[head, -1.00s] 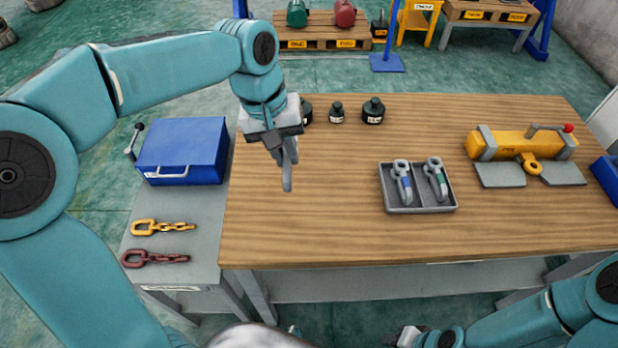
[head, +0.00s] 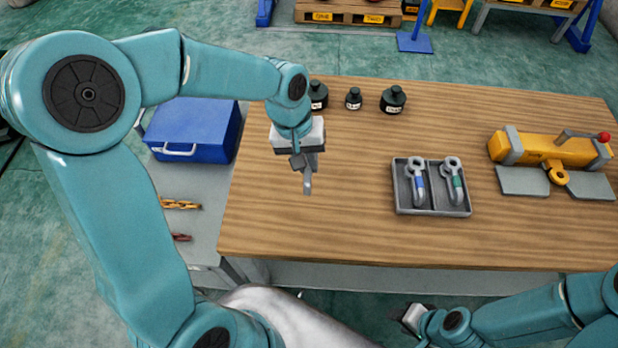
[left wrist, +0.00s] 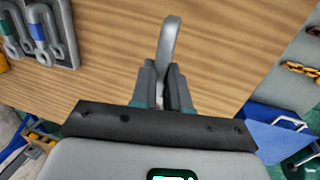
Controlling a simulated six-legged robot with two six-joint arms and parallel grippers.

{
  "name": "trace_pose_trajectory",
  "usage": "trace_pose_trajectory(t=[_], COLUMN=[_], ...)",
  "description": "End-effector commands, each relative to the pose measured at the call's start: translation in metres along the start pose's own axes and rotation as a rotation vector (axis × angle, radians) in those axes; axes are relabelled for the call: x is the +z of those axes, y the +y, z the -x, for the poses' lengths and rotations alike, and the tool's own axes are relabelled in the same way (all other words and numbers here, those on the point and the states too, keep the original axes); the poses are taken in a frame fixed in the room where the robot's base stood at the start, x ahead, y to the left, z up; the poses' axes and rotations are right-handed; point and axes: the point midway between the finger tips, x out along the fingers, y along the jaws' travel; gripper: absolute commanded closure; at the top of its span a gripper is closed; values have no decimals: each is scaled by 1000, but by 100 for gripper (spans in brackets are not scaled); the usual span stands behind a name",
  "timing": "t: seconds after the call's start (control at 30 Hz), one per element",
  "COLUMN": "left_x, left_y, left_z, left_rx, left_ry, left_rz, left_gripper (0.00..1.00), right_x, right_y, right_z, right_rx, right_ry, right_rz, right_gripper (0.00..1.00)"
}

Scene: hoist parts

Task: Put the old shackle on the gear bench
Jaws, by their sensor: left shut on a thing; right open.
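My left gripper (head: 303,165) is shut on a grey metal piece (head: 307,187), above the left part of the wooden table (head: 330,235). In the left wrist view the piece (left wrist: 169,42) shows a curved, rounded end beyond the fingers; the rest is hidden between them. It looks like a shackle, with no coloured band in sight. Two other shackles, one blue-banded (head: 419,186) and one green-banded (head: 457,187), lie in a grey tray (head: 432,212) right of the gripper. A lower grey bench (head: 203,228) stands left of the table. My right gripper (head: 411,318) is open, below the table's front edge.
On the grey bench are a blue box (head: 195,130), a yellow chain (head: 181,204) and a dark red chain (head: 181,237), partly behind my arm. A yellow hoist part (head: 540,148) lies at right. Bare wood surrounds the tray.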

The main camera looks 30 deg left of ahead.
Motion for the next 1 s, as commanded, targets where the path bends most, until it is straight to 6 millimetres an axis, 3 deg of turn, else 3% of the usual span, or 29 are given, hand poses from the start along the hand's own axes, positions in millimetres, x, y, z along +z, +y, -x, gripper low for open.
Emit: trace_pose_trajectory(t=[0.1,0.5,0.97,1.0], left_x=[-1,-5,-6,-6], left_y=[-5,-13,-15,-15], left_z=[-26,-77,-88,-87], left_rx=[-1,-1,1,1], left_ry=[-3,-2,2,1], left_rz=[1,2,1,1], left_gripper=[100,100,100,75], right_x=[0,0,0,0], right_y=[0,-1,1,0], right_z=[1,3,-2,0], right_rx=[0,0,0,0], right_ry=[0,0,0,0], right_rz=[0,0,0,0], right_gripper=[57,57,57,57])
